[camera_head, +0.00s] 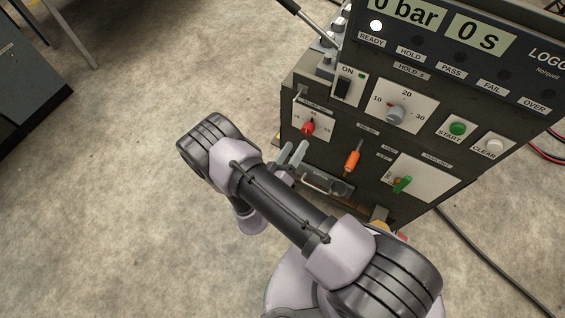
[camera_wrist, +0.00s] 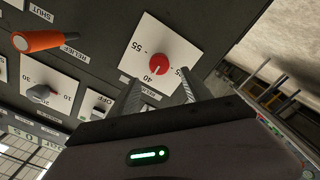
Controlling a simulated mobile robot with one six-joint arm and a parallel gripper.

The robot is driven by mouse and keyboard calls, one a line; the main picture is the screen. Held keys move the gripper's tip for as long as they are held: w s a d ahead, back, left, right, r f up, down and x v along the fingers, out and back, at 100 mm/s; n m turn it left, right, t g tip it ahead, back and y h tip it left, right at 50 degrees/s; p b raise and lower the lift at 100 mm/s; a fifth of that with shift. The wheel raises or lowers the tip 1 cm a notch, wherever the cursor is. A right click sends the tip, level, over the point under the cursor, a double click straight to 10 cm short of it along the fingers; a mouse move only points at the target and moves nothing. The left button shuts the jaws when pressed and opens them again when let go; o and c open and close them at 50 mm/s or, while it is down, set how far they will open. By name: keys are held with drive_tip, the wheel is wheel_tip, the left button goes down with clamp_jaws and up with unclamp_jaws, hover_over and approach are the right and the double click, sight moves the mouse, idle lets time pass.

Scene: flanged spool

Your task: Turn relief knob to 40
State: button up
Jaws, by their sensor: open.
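The red knob (camera_head: 308,128) sits on a white dial card on the front of the dark panel. In the wrist view the red knob (camera_wrist: 160,58) is above centre, with 55 at its left, 40 just below it and a number at its right that I cannot read surely. A pale mark on the knob seems to point down towards the 40. My gripper (camera_head: 291,153) is open and empty, in front of and a little below the knob. In the wrist view the fingertips (camera_wrist: 161,86) stand apart below the knob, not around it.
A grey dial knob (camera_head: 396,114) is above right. A metal bar handle (camera_head: 327,184) juts out below. The open floor (camera_head: 110,200) is clear at left.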

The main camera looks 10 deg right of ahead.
drive_tip(key=p+v, duration=0.1)
drive_tip(key=v, duration=0.8)
drive_tip(key=shift+s, duration=0.2)
drive_tip(key=w+a+r+m+g+y, duration=0.3)
drive_tip(key=w+a+r+m+y, duration=0.1)
drive_tip(key=w+r, duration=0.4)
drive_tip(key=w+a+r+m+g+y, duration=0.2)
drive_tip(key=w+a+r+m+y, duration=0.2)
drive_tip(key=w+r, duration=0.35)
wheel_tip(320, 180, up, 14)
drive_tip(key=s+d+y, duration=0.1)
drive_tip(key=s+y, duration=0.1)
drive_tip(key=y, duration=0.3)
drive_tip(key=s+d+r+g, duration=0.1)
drive_tip(key=s+d+r, duration=0.2)
drive_tip(key=s, duration=0.5)
drive_tip(key=s+d+r+n+g, duration=0.1)
drive_tip(key=s+d+r, duration=0.2)
drive_tip(key=s+d, duration=0.3)
drive_tip(key=s+d+r+g, duration=0.1)
drive_tip(key=s+d+r, duration=0.2)
drive_tip(key=s, duration=0.8)
drive_tip(key=shift+d+n+g, duration=0.4)
drive_tip(key=shift+d, duration=0.3)
